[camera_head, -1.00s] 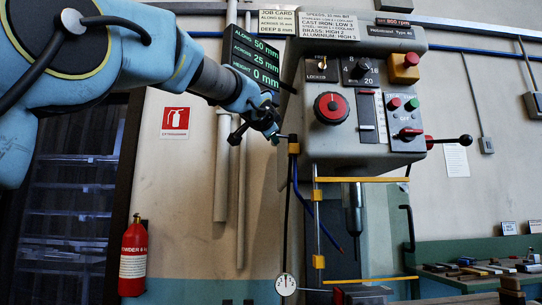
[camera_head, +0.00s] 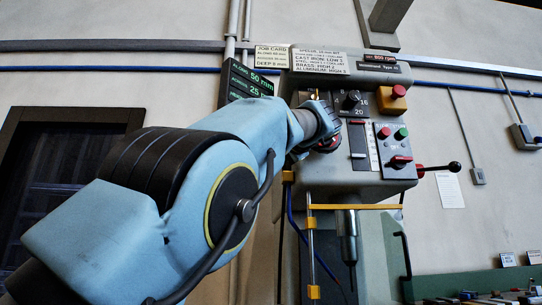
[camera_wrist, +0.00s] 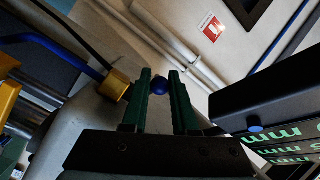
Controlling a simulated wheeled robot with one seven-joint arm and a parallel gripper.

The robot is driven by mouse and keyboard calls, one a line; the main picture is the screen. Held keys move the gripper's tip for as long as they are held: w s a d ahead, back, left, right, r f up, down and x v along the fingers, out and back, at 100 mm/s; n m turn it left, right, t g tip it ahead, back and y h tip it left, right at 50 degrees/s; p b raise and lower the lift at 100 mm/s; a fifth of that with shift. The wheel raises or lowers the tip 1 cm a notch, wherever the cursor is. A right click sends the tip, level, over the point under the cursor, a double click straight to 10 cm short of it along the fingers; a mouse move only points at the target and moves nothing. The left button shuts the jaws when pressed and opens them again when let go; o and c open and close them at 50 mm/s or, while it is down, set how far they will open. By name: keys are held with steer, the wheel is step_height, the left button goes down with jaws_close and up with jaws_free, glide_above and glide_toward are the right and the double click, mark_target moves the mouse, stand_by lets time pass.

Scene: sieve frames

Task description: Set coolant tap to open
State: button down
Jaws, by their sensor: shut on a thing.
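The coolant tap is a brass-yellow block (camera_wrist: 117,85) on the machine's side, with a blue hose (camera_wrist: 62,52) near it in the wrist view. A round blue knob (camera_wrist: 160,88) sits between my green fingertips. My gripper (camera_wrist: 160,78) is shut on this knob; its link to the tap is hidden. In the head view the yellow tap block (camera_head: 288,176) shows at the machine's lower left edge, above the hanging blue hose (camera_head: 291,212). My arm covers most of the gripper there, and the knob is hidden.

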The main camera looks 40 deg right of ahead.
steer(key=shift+s+d+r+n+t+y+p, duration=0.15)
steer(key=shift+s+n+t+y+p, duration=0.2)
steer(key=shift+n+y+p, duration=0.6)
steer(key=shift+s+y, duration=0.1)
steer(key=shift+y, duration=0.15)
steer(key=c, duration=0.7)
jaws_free()
steer(key=b+v, duration=0.2)
steer(key=v, duration=0.8)
steer(key=shift+s+b, duration=0.35)
